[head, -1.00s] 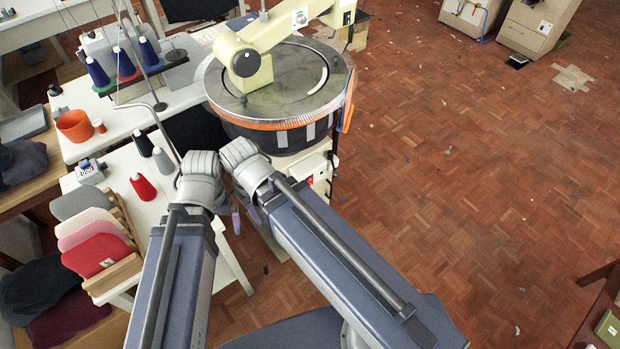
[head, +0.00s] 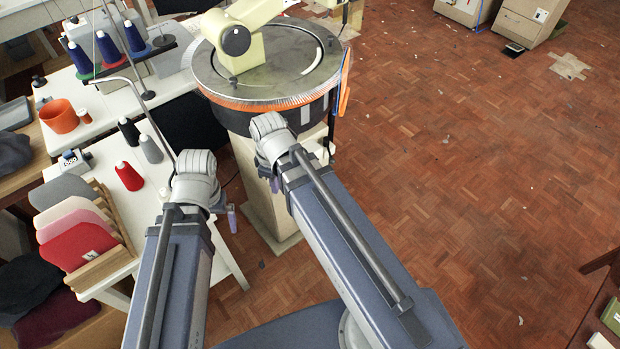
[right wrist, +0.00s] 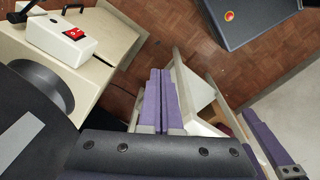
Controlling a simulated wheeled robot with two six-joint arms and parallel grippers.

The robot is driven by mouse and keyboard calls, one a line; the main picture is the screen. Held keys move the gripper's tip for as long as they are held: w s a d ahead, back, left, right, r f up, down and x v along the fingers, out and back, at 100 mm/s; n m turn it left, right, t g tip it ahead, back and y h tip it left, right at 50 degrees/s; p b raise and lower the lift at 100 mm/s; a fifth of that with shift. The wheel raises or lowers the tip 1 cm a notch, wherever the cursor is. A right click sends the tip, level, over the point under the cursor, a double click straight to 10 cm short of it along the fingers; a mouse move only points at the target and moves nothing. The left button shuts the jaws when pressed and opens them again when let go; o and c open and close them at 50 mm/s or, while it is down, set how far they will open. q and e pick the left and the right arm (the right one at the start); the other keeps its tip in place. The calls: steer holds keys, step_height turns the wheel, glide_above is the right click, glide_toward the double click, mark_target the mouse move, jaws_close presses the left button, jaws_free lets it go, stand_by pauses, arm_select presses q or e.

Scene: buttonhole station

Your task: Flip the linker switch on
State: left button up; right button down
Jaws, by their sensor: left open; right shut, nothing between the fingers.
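The linker (head: 285,55) is the round machine with a cream arm, on a cream pedestal (head: 250,180). Its switch is a red rocker (right wrist: 75,34) on a small white box (right wrist: 62,40), at upper left in the right wrist view. In the head view my right arm hides the switch. My right gripper (head: 275,186) is beside the pedestal, below the dial. Its purple fingers (right wrist: 161,100) are together and empty, apart from the switch box. My left gripper (head: 232,218) is open and empty, between the white table and the pedestal; its fingers are only partly visible.
A white table (head: 150,200) at the left holds yarn cones (head: 128,176), a small counter (head: 73,163) and a rack of coloured pads (head: 75,245). An orange cup (head: 59,117) stands behind.

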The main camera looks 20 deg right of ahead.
steer(key=w+d+f+n+t+b, duration=0.1)
steer(key=w+d+f+n+b, duration=0.1)
steer(key=d, duration=0.4)
steer(key=w+d+f+n+t+b, duration=0.1)
steer(key=w+d+f+n+b, duration=0.2)
steer(key=d+f+n+b, duration=0.2)
steer(key=w+d+f+n+t+y+b, duration=0.1)
steer(key=w+d+f+n+b, duration=0.2)
steer(key=d, duration=0.4)
steer(key=shift+f+n+b, duration=0.4)
steer(key=shift+f+n, duration=0.05)
steer(key=shift+n, duration=0.35)
steer(key=shift+d, duration=0.1)
steer(key=w+a+f+b, duration=0.2)
steer(key=w+f+b, duration=0.5)
steer(key=f+b, duration=0.3)
steer(key=shift+s, duration=0.1)
